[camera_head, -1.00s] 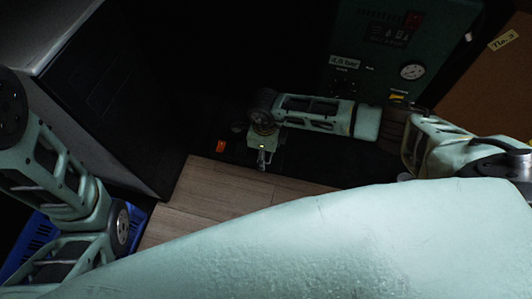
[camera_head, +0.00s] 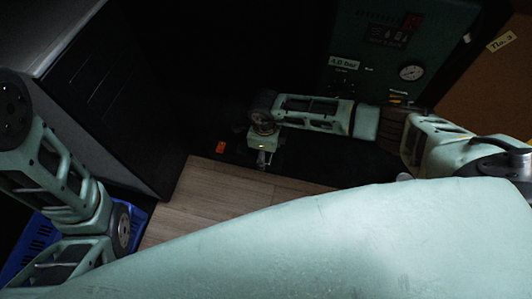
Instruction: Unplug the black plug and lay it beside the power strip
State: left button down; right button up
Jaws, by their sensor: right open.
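My right arm reaches in from the right, and its gripper (camera_head: 263,159) is open, pointing down over the dark area at the far edge of the wooden floor. A small orange-red patch (camera_head: 221,147) shows just left of it, possibly the power strip's switch. The black plug and the body of the power strip cannot be made out against the dark. I cannot tell whether the gripper touches anything. My left arm shows at the left, but its gripper is not in view.
A dark cabinet (camera_head: 110,95) with a grey top stands at the left. A blue crate (camera_head: 38,238) is below it, partly behind my left arm. A green panel with a gauge (camera_head: 410,72) stands behind my right arm. Bare wooden floor (camera_head: 205,195) lies in between.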

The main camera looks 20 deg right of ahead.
jog(key=shift+c, duration=0.4)
grip_shut()
jog(key=shift+w, duration=0.1)
jog(key=shift+r, duration=0.1)
